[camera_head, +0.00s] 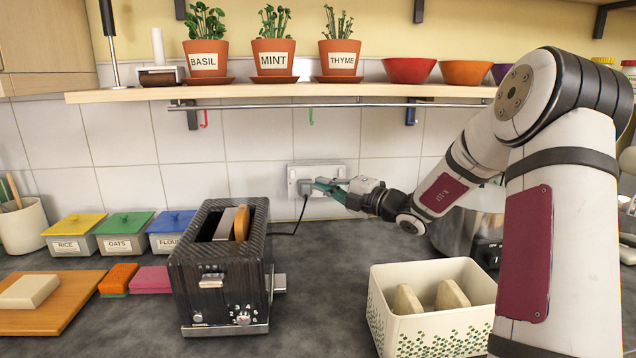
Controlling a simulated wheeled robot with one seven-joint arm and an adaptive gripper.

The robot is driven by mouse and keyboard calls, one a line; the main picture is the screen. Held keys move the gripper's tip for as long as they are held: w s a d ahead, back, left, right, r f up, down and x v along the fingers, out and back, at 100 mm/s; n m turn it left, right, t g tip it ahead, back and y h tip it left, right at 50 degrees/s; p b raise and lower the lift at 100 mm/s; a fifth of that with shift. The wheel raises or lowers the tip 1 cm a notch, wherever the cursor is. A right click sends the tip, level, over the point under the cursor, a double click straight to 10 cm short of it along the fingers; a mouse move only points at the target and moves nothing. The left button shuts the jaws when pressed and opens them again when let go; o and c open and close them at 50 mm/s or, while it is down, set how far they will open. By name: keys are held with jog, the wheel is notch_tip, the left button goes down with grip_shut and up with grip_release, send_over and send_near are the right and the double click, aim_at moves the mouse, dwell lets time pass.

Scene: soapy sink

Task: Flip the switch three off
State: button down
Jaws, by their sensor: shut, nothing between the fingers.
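A white socket plate (321,168) is fixed to the tiled wall at the middle, under the shelf. A plug (305,188) sits in its left part, with a dark cord running down to the toaster. My gripper (316,185) reaches in from the right, its greenish fingers shut and empty. The fingertips are in front of the plate, just right of the plug; I cannot tell whether they touch it. They hide part of the plate. The switches are too small and covered to tell apart, and no label for switch three can be read.
A black toaster (222,290) with bread stands below left. A white patterned bin (452,336) stands below right. The shelf (290,93) and its rail (340,105) run above the gripper. The counter between toaster and bin (322,290) is clear.

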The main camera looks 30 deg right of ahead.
dwell(0.4)
